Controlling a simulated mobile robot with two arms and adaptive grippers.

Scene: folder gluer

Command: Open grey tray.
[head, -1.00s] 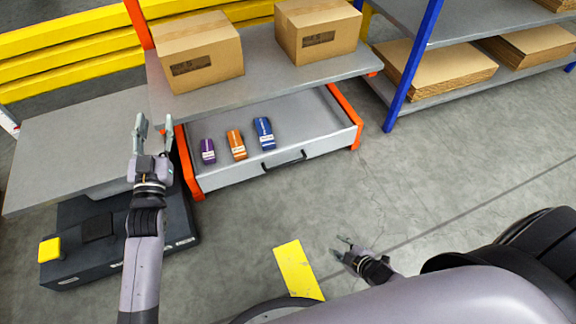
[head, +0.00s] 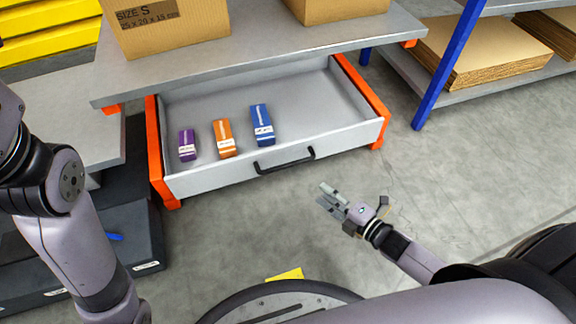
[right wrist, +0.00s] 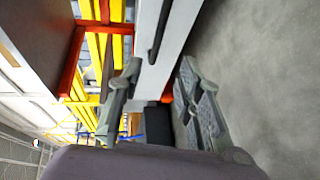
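The grey tray (head: 215,178) is a drawer between orange posts, under a grey shelf. It sits pulled out, its inside showing. A purple box (head: 187,145), an orange box (head: 224,138) and a blue box (head: 262,125) lie in it. Its black handle (head: 285,161) is on the front face and also shows in the right wrist view (right wrist: 157,40). My right gripper (head: 326,197) is open and empty, to the lower right of the handle and apart from it. In the right wrist view its fingers (right wrist: 159,66) stand apart. My left gripper is out of view.
Cardboard boxes (head: 175,28) stand on the grey shelf (head: 260,55) above the tray. A blue-posted rack (head: 440,75) with flat cardboard is at the right. A dark unit (head: 130,215) is at the left. The floor before the tray is clear.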

